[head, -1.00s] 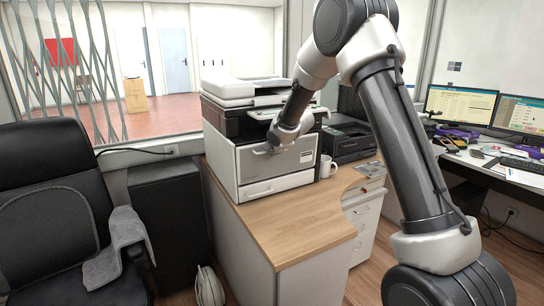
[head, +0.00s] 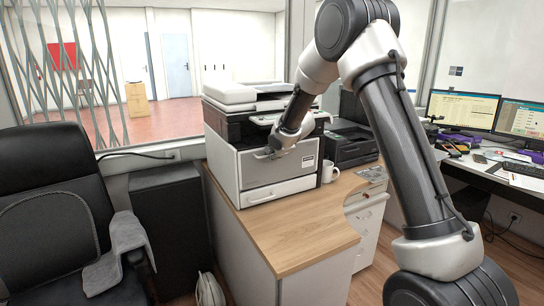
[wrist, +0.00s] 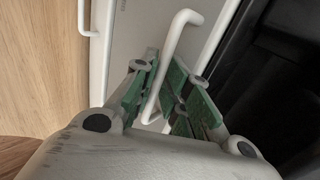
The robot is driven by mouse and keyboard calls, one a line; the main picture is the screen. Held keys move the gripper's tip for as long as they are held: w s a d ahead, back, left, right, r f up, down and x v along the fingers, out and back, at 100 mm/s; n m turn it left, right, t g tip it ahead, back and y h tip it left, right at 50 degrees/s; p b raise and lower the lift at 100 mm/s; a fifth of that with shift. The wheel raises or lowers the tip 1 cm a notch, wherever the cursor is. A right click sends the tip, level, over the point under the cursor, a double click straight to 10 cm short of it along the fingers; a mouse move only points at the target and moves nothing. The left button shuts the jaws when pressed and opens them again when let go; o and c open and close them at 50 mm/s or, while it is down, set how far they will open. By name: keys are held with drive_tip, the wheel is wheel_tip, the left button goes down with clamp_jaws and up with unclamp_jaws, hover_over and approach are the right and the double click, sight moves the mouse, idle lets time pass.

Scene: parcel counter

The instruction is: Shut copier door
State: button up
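The copier (head: 262,138) stands on the wooden counter, with a grey front door (head: 250,170) that carries a pale bar handle. My gripper (head: 273,151) is at this door, at the handle's height. In the wrist view my gripper (wrist: 160,80) has its green-padded fingers on either side of the white handle (wrist: 178,38). The handle runs between them, with a small gap showing beside it, so the fingers look open around it. The door panel (wrist: 140,30) lies beyond the fingertips. How far the door stands ajar is hard to tell.
Below the door is a drawer (head: 279,189). A white mug (head: 328,171) and a black printer (head: 349,146) stand right of the copier. The front of the counter (head: 290,236) is clear. A black chair (head: 60,190) stands at the left.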

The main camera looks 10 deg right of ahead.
drive_tip(key=v, duration=1.2)
